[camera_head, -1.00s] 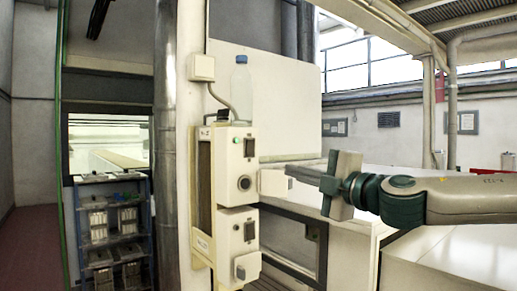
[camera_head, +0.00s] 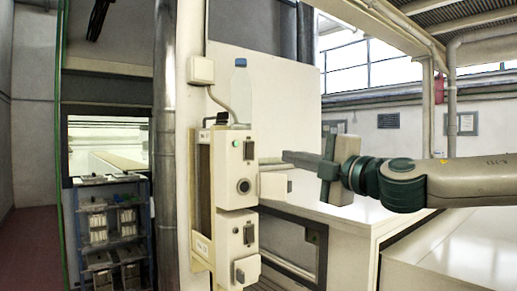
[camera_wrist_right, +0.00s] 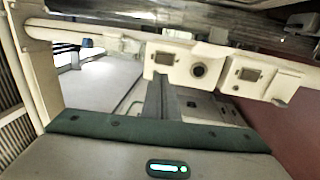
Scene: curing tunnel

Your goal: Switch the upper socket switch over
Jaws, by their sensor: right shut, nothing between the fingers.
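The upper socket box (camera_head: 229,172) is cream, with a dark switch (camera_head: 249,150) above a round socket (camera_head: 244,186). In the right wrist view the upper switch (camera_wrist_right: 163,58) lies just beyond my fingertips. Its setting is too small to tell. The lower socket box (camera_head: 229,235) has its own switch (camera_head: 249,234) and a grey plug or knob (camera_head: 245,268). My right gripper (camera_head: 287,156) is shut and empty, pointing left at about the upper switch's height, with a visible gap to it. It also shows in the right wrist view (camera_wrist_right: 160,88). My left gripper is not in view.
A clear bottle (camera_head: 241,92) stands on top of the upper box. A pale block (camera_head: 273,186) sticks out right of the upper socket, below my fingers. A dark-framed opening (camera_head: 292,240) lies lower right. A metal pipe (camera_head: 165,150) and rack (camera_head: 112,230) stand left.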

